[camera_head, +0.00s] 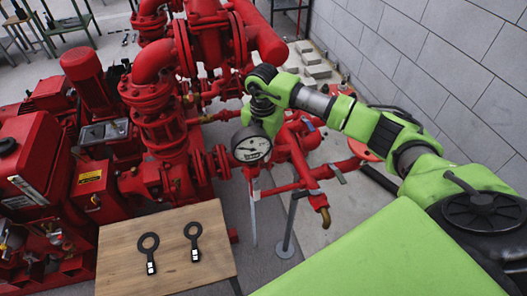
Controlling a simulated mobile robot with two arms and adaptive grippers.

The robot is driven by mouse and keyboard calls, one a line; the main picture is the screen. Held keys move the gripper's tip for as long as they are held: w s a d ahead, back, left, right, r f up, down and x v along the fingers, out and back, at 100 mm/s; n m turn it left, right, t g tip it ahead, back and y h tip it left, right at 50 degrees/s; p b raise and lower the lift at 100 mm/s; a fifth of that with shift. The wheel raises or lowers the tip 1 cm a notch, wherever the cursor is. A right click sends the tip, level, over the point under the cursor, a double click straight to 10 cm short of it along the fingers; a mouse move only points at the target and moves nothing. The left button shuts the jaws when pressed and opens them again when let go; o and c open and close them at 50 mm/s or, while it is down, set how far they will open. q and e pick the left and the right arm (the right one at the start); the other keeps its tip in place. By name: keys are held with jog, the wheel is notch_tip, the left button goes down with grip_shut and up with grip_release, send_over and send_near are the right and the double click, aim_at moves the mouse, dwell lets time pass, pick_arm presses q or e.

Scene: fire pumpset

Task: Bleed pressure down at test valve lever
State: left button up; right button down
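A round white-faced pressure gauge (251,145) stands in front of the red pipework near the middle of the head view. A thin red pipe (300,180) runs below and right of it, with a small grey lever-like part (337,173) and a downturned brass outlet (325,217). I cannot tell for sure that this grey part is the test valve lever. My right arm reaches in from the right, and its dark gripper (263,108) points down just above and behind the gauge. Its fingers are too small and dark to read. My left gripper is not in view.
A wooden table (122,248) in front holds two dark ring-ended tools (149,252) (193,241). Red pumps and thick pipes (158,120) fill the left and centre. A grey block wall (430,50) bounds the right. Grey floor shows between the pipes and wall.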

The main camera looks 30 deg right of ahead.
jog(key=shift+w+r, duration=0.1)
jog(key=c, duration=2)
grip_release()
notch_tip(320, 180, up, 12)
jog(key=shift+f, duration=0.1)
